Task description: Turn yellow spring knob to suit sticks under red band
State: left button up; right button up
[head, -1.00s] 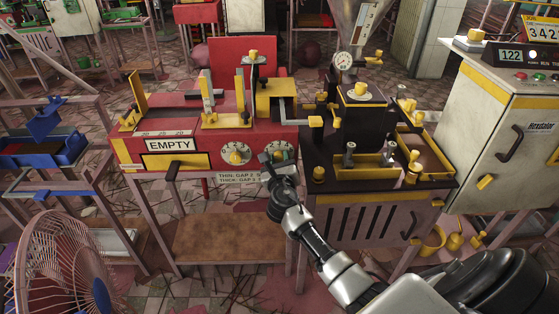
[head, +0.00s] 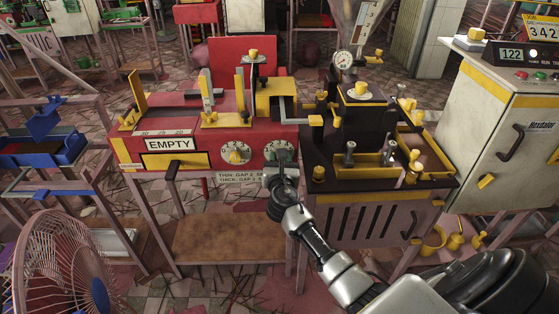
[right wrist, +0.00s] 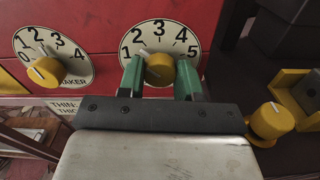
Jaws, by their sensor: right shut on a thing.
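A dial on the red machine (head: 200,116) is numbered 1 to 5. A yellow knob (right wrist: 159,70) sits at its centre, with a white mark pointing up and left, near 2. My right gripper (right wrist: 160,76) is shut on this knob, a green finger on each side of it. In the head view, the gripper (head: 279,168) covers the lower part of this dial (head: 280,148). To its left is a second dial (right wrist: 75,50), numbered 0 to 4, with its own yellow knob (right wrist: 47,71). My left gripper is not in view. I cannot make out sticks or a red band.
A placard (head: 236,177) below the dials mentions THIN and THICK gaps, partly covered by my arm. A dark bench with yellow fittings (head: 319,173) stands close on the right. A fan (head: 62,262) stands at lower left.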

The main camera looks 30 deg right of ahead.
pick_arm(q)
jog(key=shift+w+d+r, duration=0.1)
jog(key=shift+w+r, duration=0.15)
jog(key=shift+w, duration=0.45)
pick_arm(e)
jog(key=shift+m, duration=1.2)
jog(key=o, duration=0.9)
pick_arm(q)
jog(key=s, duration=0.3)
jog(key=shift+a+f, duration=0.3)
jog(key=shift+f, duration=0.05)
pick_arm(e)
jog(key=v, duration=1.1)
jog(key=shift+f, duration=0.1)
